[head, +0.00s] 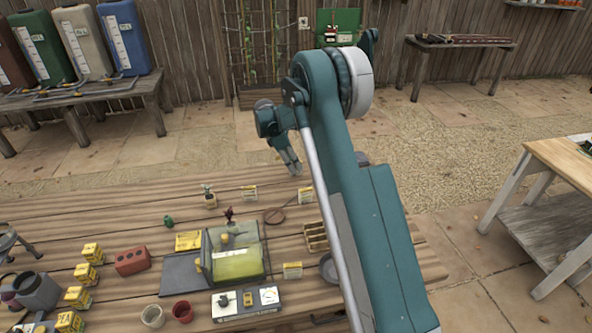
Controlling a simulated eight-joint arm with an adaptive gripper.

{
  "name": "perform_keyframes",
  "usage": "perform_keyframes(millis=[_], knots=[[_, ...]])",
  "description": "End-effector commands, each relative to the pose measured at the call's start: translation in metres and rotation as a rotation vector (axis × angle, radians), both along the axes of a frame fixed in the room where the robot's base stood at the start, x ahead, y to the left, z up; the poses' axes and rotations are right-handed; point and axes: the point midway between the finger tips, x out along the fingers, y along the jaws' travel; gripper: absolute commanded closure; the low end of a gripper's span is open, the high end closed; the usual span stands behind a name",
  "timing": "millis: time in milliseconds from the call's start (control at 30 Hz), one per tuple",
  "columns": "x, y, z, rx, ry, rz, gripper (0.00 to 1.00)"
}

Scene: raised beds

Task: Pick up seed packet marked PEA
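Several yellow packets or boxes stand in a row at the left of the plank table. The front one (69,322) carries a dark label, possibly PEA, but the print is too small to read surely. Behind it are similar ones (77,297), (86,273) and (92,252). My gripper (294,166) hangs above the table's back part, apart from these packets. Its fingers point down; whether they are parted is unclear.
A green-topped clear box (238,265) stands mid-table. Around it are a red brick (132,261), pots (182,311), a slotted wooden tray (316,237) and a grey can (37,292). My arm hides part of the table's right side. Bare planks show at the back left.

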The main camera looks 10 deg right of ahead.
Motion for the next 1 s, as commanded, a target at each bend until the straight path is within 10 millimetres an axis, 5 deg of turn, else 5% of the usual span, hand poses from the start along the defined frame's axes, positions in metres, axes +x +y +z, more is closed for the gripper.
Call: perform_keyframes(millis=[233,833,1000], knots=[[0.0,-0.008,-0.021,0.0,0.0,0.0,0.72],[0.0,-0.009,-0.022,0.0,0.0,0.0,0.72],[0.0,-0.009,-0.022,0.0,0.0,0.0,0.94]])
